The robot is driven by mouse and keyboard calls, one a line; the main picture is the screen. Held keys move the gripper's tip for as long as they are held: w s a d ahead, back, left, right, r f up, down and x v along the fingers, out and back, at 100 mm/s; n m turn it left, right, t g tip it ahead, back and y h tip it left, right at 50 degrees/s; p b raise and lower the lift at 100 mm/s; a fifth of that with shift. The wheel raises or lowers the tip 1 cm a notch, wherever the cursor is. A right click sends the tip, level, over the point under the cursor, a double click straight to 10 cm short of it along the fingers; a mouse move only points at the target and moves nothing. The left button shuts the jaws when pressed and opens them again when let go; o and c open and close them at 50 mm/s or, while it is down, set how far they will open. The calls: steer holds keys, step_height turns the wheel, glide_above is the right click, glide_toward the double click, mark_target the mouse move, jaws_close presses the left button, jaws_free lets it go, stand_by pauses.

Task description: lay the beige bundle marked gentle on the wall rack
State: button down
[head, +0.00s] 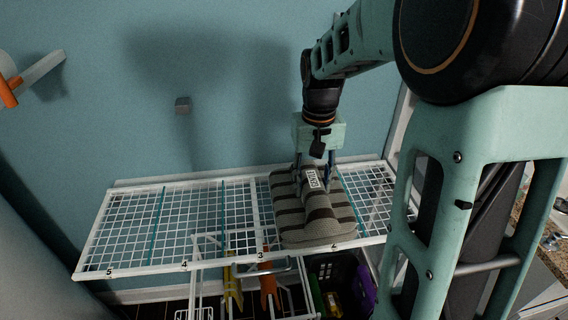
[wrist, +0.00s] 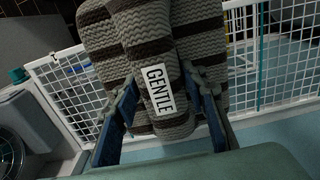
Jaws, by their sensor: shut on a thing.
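The beige bundle (head: 310,212) with dark stripes and a white GENTLE label is at the right part of the white wire wall rack (head: 139,232), over the section near number 2. It also shows in the wrist view (wrist: 187,50), with the label facing the camera. My gripper (head: 313,168) comes down from above at the bundle's wall-side end. In the wrist view its two blue-padded fingers (wrist: 162,122) are shut on the bundle's raised middle fold, one on each side. The bundle appears to be on or just above the wires; I cannot tell if it touches.
The rack's numbered sections to the left are empty. Below the rack are a white wire frame (head: 194,285), yellow and orange items and a dark basket (head: 335,268). An orange-tipped bracket (head: 30,76) sticks out from the wall at left. A washer-like machine (wrist: 30,130) shows in the wrist view.

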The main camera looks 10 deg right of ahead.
steer(key=w+f+b, duration=0.1)
steer(key=w+f, duration=0.1)
steer(key=w+a+f, duration=0.1)
steer(key=w+f, duration=0.1)
steer(key=w+f+b, duration=0.1)
steer(key=w+f, duration=0.1)
steer(key=shift+a+b, duration=0.25)
steer(key=shift+b, duration=0.1)
steer(key=shift+w+f+b, duration=0.2)
steer(key=shift+f+b, duration=0.45)
steer(key=shift+f, duration=0.3)
steer(key=shift+w+f+b, duration=0.2)
steer(key=shift+f+b, duration=0.4)
steer(key=shift+f, duration=0.3)
steer(key=shift+f, duration=0.15)
steer(key=c, duration=1.2)
jaws_free()
step_height(320, 180, up, 12)
steer(key=shift+r, duration=0.15)
